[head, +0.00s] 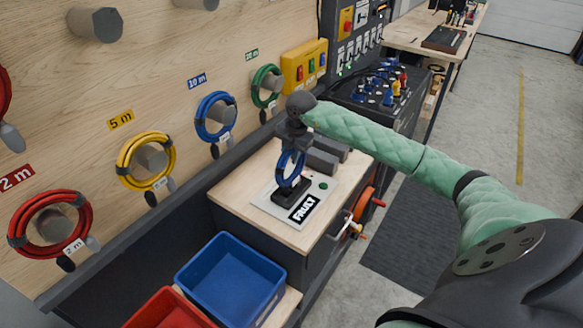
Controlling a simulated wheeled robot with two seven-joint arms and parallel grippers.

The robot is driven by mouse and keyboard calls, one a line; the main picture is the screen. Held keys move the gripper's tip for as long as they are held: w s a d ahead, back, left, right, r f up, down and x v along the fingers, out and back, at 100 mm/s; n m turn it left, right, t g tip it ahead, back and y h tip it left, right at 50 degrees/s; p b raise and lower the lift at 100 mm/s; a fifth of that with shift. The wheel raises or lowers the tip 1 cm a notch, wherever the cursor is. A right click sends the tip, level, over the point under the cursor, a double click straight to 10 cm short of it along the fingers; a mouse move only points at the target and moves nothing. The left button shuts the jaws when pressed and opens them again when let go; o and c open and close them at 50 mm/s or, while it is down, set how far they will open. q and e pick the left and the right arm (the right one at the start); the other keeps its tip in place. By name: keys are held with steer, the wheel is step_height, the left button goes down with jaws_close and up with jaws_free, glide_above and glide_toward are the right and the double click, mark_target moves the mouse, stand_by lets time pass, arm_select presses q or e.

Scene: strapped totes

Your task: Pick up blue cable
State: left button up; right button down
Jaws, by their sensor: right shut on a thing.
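A coiled blue cable (284,168) hangs upright below my right gripper (292,143), which is shut on its top. The cable's dark lower end (290,191) is over the pale plate marked FAULT (268,203); I cannot tell whether it touches the plate. Another coiled blue cable (201,121) hangs on a wall peg under the 10 m label (197,80). My left gripper is not in view.
Red (15,228), yellow (123,163) and green (256,88) coils hang on wall pegs. A blue tote (216,291) and a red tote (168,312) stand in front of the bench (243,178). Grey blocks (321,160) lie behind the plate.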

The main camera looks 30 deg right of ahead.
steer(key=shift+r, duration=0.1)
steer(key=shift+d+r, duration=0.1)
steer(key=shift+r, duration=0.4)
step_height(320, 180, up, 3)
steer(key=shift+w+r+p, duration=0.1)
steer(key=shift+p, duration=0.4)
arm_select(q)
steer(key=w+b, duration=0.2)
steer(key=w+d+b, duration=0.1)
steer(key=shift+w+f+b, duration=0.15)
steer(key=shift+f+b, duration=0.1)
steer(key=shift+b, duration=0.05)
arm_select(e)
steer(key=s+d+r, duration=0.6)
steer(key=d, duration=0.4)
steer(key=shift+s+r, duration=0.2)
steer(key=shift+r, duration=0.15)
steer(key=shift+a, duration=0.1)
